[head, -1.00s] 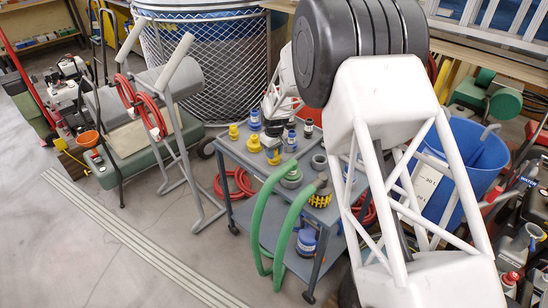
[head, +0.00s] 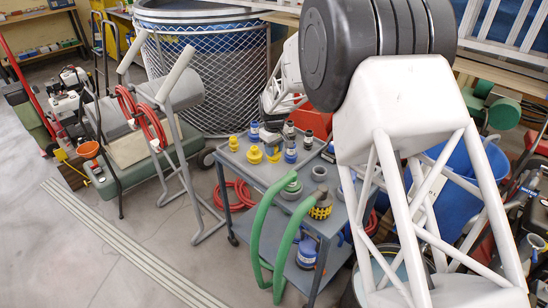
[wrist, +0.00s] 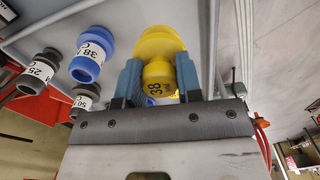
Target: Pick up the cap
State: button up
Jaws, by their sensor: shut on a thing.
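The yellow cap (wrist: 160,45), marked 38, fills the middle of the wrist view, with a wide round flange and a narrower end. My gripper (wrist: 158,76) has its two blue fingers shut on it from both sides. In the head view the yellow cap (head: 273,156) hangs under my gripper (head: 272,146), seemingly a little above the grey cart top (head: 262,173). My fingers are small and partly hidden there.
Blue fittings (head: 290,152), grey fittings (wrist: 38,72) and green hoses (head: 262,225) are close by.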

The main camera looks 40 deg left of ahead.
jog(key=shift+r, duration=1.45)
jog(key=w+d+r+m, duration=0.1)
jog(key=w+d, duration=1.7)
jog(key=d, duration=0.3)
jog(key=w+d+m, duration=0.1)
jog(key=w+d, duration=1.7)
jog(key=d, duration=0.3)
jog(key=w+d, duration=0.3)
jog(key=d, duration=1.1)
jog(key=w+d+r, duration=0.1)
jog(key=w+d, duration=0.2)
jog(key=d, duration=1.1)
jog(key=w+d, duration=0.2)
jog(key=d, duration=1.2)
jog(key=w+d+f+m, duration=0.2)
jog(key=d+f, duration=0.6)
jog(key=f, duration=0.4)
jog(key=shift+w+d+f+m, duration=0.2)
jog(key=shift+d+m, duration=0.1)
jog(key=shift+m, duration=0.2)
